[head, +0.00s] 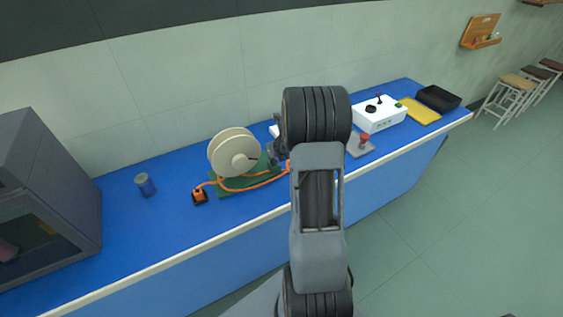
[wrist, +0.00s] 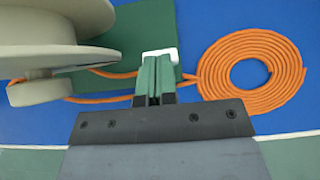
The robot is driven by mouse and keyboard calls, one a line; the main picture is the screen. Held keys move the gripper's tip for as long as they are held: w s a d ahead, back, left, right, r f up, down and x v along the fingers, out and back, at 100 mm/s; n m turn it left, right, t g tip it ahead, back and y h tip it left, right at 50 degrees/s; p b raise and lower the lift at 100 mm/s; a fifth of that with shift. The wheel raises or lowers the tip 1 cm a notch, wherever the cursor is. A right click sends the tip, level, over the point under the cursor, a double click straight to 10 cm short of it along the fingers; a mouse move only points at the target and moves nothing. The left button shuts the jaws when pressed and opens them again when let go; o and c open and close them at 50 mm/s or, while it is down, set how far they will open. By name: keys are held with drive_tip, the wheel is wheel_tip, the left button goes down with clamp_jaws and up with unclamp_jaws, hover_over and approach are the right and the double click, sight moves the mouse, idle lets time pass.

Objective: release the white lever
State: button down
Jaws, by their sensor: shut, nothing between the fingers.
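The white lever, seen as a small white block (wrist: 174,55), shows in the wrist view on the green base plate (wrist: 125,38). It lies just beyond my fingertips and is partly hidden by them. My gripper (wrist: 155,62) has its green fingers shut together with nothing between them. I cannot tell if the fingertips touch the white block. The cream reel (wrist: 50,60) stands to the left of the fingers, and it also shows in the head view (head: 228,152). In the head view my arm hides much of the area right of the reel.
An orange hose (wrist: 255,72) lies coiled on the blue bench right of my fingers. An orange-and-black end piece (head: 200,196) and a blue can (head: 145,185) are left of the reel. A red-knobbed device (head: 364,140) and a white box (head: 378,118) stand to the right.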

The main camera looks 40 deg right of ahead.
drive_tip(key=shift+w, duration=0.25)
drive_tip(key=shift+r, duration=0.15)
drive_tip(key=shift+r+p, duration=0.7)
drive_tip(key=shift+p, duration=0.05)
drive_tip(key=s+r+p, duration=0.4)
drive_tip(key=s+r, duration=0.2)
drive_tip(key=r, duration=0.5)
drive_tip(key=shift+a+r, duration=0.3)
drive_tip(key=shift+a, duration=0.1)
